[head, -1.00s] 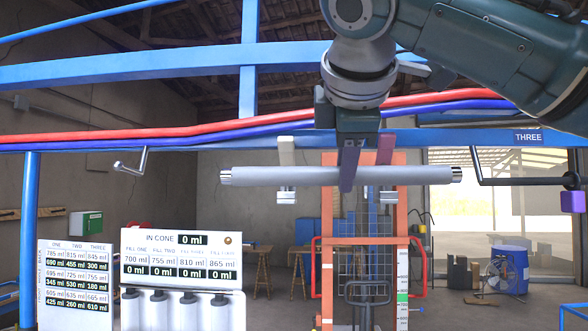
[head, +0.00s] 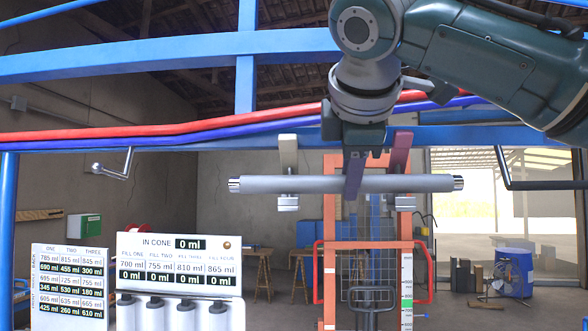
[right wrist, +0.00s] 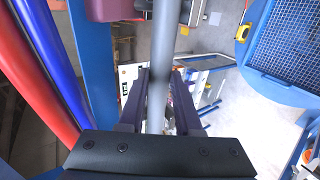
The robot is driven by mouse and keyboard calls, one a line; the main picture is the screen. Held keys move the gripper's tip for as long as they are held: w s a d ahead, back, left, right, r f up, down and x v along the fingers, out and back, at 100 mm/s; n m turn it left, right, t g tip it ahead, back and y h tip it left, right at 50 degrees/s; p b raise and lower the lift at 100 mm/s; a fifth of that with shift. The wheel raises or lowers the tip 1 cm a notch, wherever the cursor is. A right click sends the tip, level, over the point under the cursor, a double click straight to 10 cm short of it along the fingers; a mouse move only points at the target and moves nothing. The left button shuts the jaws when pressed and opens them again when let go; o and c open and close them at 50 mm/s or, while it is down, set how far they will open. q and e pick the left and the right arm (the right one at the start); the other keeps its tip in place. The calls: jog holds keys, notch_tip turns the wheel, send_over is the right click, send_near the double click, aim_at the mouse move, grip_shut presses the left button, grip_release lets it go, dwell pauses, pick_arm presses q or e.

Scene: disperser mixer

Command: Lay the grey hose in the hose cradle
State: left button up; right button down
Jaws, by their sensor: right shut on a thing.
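In the right wrist view the hose (right wrist: 159,70) runs between the two fingers (right wrist: 158,95). The hose cradle appears as two brackets hanging from the blue beam, a beige one (head: 288,152) and a purple one (head: 400,152). The hose crosses both, with their metal feet showing just below it. Whether it rests on them I cannot tell. My left gripper is out of view.
Red (head: 200,132) and blue hoses run along the blue beam (head: 160,75). A crank handle (head: 118,170) sticks out at left, and a dark bar (head: 540,185) at right. A display panel (head: 180,258) stands lower left. An orange frame (head: 330,235) stands behind the hose.

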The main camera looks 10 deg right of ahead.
jog(key=shift+w+d, duration=0.1)
jog(key=shift+w, duration=0.1)
jog(key=shift+f+b, duration=0.4)
jog(key=shift+f, duration=0.3)
dwell(0.3)
jog(key=c, duration=0.5)
grip_release()
jog(key=p+v, duration=0.3)
jog(key=v, duration=0.6)
jog(key=s+a+f+m+g+y, duration=0.2)
jog(key=s+a+f, duration=0.15)
jog(key=f, duration=0.65)
jog(key=s+a+f+m+g+y, duration=0.25)
jog(key=s+f, duration=0.25)
jog(key=f, duration=0.5)
jog(key=s+d+f+m+g, duration=0.1)
jog(key=s+d+f+m, duration=0.1)
jog(key=s, duration=0.4)
jog(key=s+d+f+m+g, duration=0.1)
jog(key=s+d+f+m, duration=0.2)
jog(key=s+f, duration=0.3)
jog(key=s+d+f+m+g+h, duration=0.1)
jog(key=s+d+f+m, duration=0.2)
jog(key=s+f, duration=0.3)
jog(key=shift+s+d+f+p, duration=0.3)
jog(key=shift+s+d, duration=0.2)
jog(key=shift+d, duration=0.15)
